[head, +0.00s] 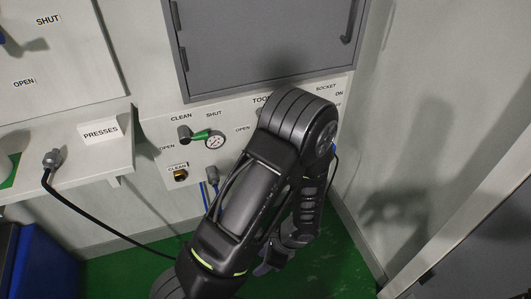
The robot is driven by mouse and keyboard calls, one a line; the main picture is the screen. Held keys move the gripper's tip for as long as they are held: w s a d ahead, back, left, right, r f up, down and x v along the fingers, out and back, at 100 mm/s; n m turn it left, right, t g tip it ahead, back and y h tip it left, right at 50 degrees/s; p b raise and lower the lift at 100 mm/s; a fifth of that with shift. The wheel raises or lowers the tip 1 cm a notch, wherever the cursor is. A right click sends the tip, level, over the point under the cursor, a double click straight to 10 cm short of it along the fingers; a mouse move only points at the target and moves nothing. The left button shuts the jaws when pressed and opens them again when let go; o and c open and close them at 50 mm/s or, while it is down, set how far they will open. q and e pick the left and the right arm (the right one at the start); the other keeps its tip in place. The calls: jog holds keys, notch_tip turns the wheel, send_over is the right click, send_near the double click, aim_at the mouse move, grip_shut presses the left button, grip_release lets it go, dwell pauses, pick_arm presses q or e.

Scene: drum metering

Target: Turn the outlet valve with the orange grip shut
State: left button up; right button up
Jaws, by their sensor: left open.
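No valve with an orange grip shows in the head view. My right gripper is out of view.
A shelf edge with a PRESSES sign (100,131) and a grey plug (54,158) on a black cable is at left. A grey cabinet door (262,45) is above the panel. A blue bin (45,262) stands lower left. A wall (420,130) bounds the right.

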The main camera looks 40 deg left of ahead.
pick_arm(q)
jog(key=w+a+m+t+y+b, duration=0.2)
jog(key=w+a+m+y+b, duration=0.15)
jog(key=w+a, duration=0.4)
jog(key=w+a+r+m+t+y+b, duration=0.2)
jog(key=w+r+m+t+y, duration=0.1)
jog(key=w+r, duration=0.5)
jog(key=w+a+r+m+t+y+b, duration=0.1)
jog(key=w+r+t+y, duration=0.4)
jog(key=r, duration=0.8)
jog(key=w+m+y+b, duration=0.1)
jog(key=w+m, duration=0.1)
jog(key=w, duration=0.1)
jog(key=shift+w+a+r, duration=0.15)
jog(key=shift+a+r, duration=0.05)
jog(key=shift+a, duration=0.15)
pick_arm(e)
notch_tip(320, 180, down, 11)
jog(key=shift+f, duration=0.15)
pick_arm(q)
jog(key=shift+b, duration=0.3)
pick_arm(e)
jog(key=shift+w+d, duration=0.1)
